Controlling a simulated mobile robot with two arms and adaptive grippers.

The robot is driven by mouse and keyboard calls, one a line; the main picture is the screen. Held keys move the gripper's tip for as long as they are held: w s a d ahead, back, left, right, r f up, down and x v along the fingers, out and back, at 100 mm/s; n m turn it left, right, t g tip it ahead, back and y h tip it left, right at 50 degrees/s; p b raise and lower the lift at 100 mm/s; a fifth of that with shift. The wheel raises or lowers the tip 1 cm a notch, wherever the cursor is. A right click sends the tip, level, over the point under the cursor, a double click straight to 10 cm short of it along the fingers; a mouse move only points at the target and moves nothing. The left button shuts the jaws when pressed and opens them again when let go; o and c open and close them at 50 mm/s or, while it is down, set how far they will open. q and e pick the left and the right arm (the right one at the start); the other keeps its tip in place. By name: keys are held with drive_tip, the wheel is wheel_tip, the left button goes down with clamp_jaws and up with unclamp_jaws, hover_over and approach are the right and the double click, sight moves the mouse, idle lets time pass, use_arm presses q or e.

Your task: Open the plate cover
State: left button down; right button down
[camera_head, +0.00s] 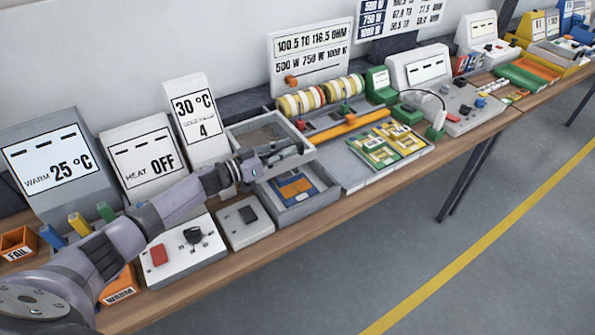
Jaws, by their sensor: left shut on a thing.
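The plate cover (240,131) is a grey, shallow, tray-like lid in the middle of the bench. It is raised and tilted above a grey open-topped box (290,215). Inside the box lies a blue and orange piece (296,188). My left gripper (292,151) reaches in from the left and is shut at the cover's front edge, which its fingers partly hide. I take it to hold the cover there. My right gripper is not in view.
Left of the box stand a switch box (243,222) and a control box with a red button and black knob (177,257). Signs reading 25 °C, OFF and 30 °C stand behind. A grey plate with green and yellow boards (360,170) lies right. The floor in front is clear.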

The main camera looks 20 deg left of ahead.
use_arm(q)
drive_tip(key=shift+w+a, duration=0.25)
drive_tip(key=shift+a, duration=0.1)
drive_tip(key=c, duration=1.6)
unclamp_jaws()
drive_tip(key=shift+s+f, duration=0.1)
drive_tip(key=shift+s+a+f, duration=0.1)
drive_tip(key=shift+s, duration=0.05)
drive_tip(key=v, duration=1.1)
drive_tip(key=shift+s+a+r, duration=0.2)
drive_tip(key=shift+r, duration=0.05)
